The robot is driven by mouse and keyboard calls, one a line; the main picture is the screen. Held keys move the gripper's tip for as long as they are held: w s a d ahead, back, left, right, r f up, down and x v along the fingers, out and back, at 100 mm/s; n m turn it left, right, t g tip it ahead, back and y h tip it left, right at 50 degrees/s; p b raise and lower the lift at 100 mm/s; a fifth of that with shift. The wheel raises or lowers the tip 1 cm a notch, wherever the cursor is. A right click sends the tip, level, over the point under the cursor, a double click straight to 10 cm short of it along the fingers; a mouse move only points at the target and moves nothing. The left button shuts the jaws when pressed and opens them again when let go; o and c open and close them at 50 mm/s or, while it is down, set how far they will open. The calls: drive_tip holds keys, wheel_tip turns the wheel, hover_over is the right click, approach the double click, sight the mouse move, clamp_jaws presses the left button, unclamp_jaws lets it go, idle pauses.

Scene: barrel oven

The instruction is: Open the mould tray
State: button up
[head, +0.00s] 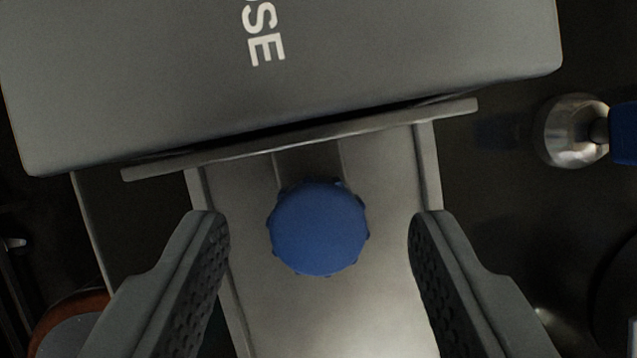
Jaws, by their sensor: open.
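A round blue knob (318,228) with a notched edge sits in the middle of the head view. It is over a grey metal channel (385,290) with raised side rims, which may be part of the mould tray; I cannot tell for sure. My gripper (320,228) is open. One finger is to the left of the knob and one to the right, with a clear gap on each side. Neither finger touches the knob. How the knob is joined to the metal behind it is hidden.
A large grey box-like body (400,70) with white letters fills the top. A thin grey bar (300,140) runs along its lower edge, just above the knob. A shiny rounded metal part (570,130) with a blue piece (624,133) is at the right. The surroundings are dark.

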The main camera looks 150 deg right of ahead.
drive_tip(key=shift+w+a+f, duration=0.1)
drive_tip(key=shift+w+f, duration=0.05)
drive_tip(key=shift+f, duration=0.3)
clamp_jaws()
drive_tip(key=s+d, duration=0.8)
drive_tip(key=shift+s+d, duration=0.1)
drive_tip(key=shift+d, duration=0.05)
unclamp_jaws()
drive_tip(key=shift+r, duration=0.1)
